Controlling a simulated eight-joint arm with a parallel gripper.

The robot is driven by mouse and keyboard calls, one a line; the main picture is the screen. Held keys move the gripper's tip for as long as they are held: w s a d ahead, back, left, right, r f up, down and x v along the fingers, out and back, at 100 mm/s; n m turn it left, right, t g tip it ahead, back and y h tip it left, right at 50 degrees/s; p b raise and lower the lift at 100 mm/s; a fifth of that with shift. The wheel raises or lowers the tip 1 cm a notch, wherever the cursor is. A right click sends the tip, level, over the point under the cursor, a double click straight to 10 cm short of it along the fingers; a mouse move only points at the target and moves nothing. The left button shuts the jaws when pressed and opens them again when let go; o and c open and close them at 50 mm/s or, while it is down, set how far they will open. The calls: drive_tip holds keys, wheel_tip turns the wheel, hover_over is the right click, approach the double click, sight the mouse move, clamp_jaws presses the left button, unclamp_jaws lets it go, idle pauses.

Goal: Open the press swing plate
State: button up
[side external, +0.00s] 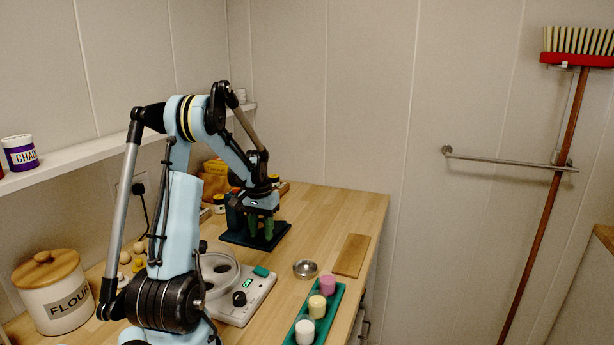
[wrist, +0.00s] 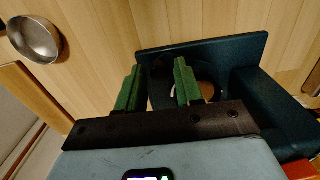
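The press (side external: 233,218) is a dark teal-blue device with a flat base and an upright part, standing at the back of the counter. In the wrist view, its dark plate (wrist: 215,51) has a round opening, partly hidden behind a finger. I cannot tell whether this is the swing plate or the base. My gripper (side external: 261,227) points down over the press in the side view. Its two green fingers are apart with nothing visibly between them in the wrist view (wrist: 158,82). My gripper and wrist hide much of the press.
A small metal bowl (side external: 306,269) and a wooden board (side external: 351,255) lie right of the press. A white scale (side external: 243,305) and a green tray (side external: 334,312) with several coloured cylinders are nearer. A shelf (side external: 88,165) runs along the left wall. The counter's back right is clear.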

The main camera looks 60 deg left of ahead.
clamp_jaws()
drive_tip(key=shift+w+d, duration=0.1)
drive_tip(key=shift+w+d+n, duration=0.65)
drive_tip(key=shift+w+n, duration=0.1)
drive_tip(key=shift+n, duration=0.25)
drive_tip(key=shift+w+d+n, duration=0.6)
drive_tip(key=shift+w+n, duration=0.15)
drive_tip(key=shift+n, duration=0.25)
drive_tip(key=shift+w+d+n, duration=0.25)
drive_tip(key=shift+w+n, duration=0.3)
drive_tip(key=shift+n, duration=0.05)
drive_tip(key=shift+w+d+n, duration=0.25)
drive_tip(key=shift+w+n, duration=0.3)
drive_tip(key=shift+n, duration=0.05)
drive_tip(key=shift+w+d+n, duration=0.25)
drive_tip(key=shift+w+n, duration=0.7)
drive_tip(key=shift+n, duration=0.05)
drive_tip(key=shift+w+n, duration=0.9)
drive_tip(key=shift+w, duration=0.05)
drive_tip(key=shift+w+a+n, duration=0.1)
drive_tip(key=shift+w+n, duration=1.1)
drive_tip(key=shift+w, duration=0.05)
drive_tip(key=shift+w+a+n, duration=0.35)
drive_tip(key=shift+w+n, duration=0.5)
drive_tip(key=shift+n, duration=0.1)
drive_tip(key=shift+w+a+n, duration=0.35)
drive_tip(key=shift+w+n, duration=0.5)
drive_tip(key=shift+n, duration=0.1)
